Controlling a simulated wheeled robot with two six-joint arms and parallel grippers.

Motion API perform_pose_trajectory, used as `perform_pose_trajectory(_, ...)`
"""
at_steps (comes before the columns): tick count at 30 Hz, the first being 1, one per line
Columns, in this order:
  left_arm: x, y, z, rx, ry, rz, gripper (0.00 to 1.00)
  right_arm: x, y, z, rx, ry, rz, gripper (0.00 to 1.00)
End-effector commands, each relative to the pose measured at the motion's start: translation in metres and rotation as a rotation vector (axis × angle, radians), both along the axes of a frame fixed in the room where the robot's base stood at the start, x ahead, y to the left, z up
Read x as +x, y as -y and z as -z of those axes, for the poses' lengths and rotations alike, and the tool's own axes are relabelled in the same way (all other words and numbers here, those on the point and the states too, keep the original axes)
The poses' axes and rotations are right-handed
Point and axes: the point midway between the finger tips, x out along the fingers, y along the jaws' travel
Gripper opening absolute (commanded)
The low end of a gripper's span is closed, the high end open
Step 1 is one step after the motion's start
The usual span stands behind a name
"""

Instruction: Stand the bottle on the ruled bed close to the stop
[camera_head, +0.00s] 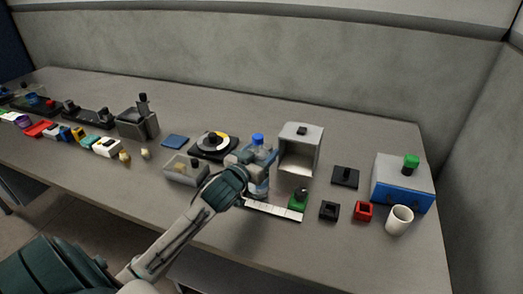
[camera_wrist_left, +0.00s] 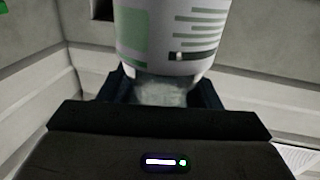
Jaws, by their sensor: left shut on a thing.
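The bottle (camera_head: 260,184) is clear with a blue cap and stands upright in my left gripper (camera_head: 250,163). In the left wrist view the bottle (camera_wrist_left: 175,30) fills the top middle, showing a white label with green print, between the dark fingers of the left gripper (camera_wrist_left: 165,92). The ruled bed (camera_head: 272,209) is a white strip with dark marks below the bottle. The green stop (camera_head: 297,200) with a dark knob is at its right end. The bottle's base shows just behind the bed's left part; I cannot tell whether it touches anything. My right gripper is out of view.
A grey open-fronted box (camera_head: 301,150) stands close behind and right of the bottle. Black (camera_head: 329,210) and red (camera_head: 363,211) blocks and a white mug (camera_head: 399,219) are right.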

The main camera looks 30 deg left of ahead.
Motion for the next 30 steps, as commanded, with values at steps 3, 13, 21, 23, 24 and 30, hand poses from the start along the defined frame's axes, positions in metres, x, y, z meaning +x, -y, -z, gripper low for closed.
perform_pose_trajectory(3,0.000,0.000,-0.001,0.001,0.004,0.001,0.00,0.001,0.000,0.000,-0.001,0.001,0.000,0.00)
perform_pose_trajectory(13,0.000,0.000,0.003,0.001,0.001,0.000,0.77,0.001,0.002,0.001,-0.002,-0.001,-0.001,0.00)
perform_pose_trajectory(21,0.000,0.000,0.002,0.001,0.001,0.000,0.80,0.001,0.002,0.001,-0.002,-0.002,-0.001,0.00)
perform_pose_trajectory(23,0.000,0.000,0.000,0.001,0.001,0.000,0.80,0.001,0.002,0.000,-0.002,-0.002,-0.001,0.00)
perform_pose_trajectory(24,-0.002,0.000,0.000,0.002,0.001,0.000,0.80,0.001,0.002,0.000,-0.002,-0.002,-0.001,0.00)
perform_pose_trajectory(30,-0.030,0.001,0.004,0.006,-0.002,0.002,0.80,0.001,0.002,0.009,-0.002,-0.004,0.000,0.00)
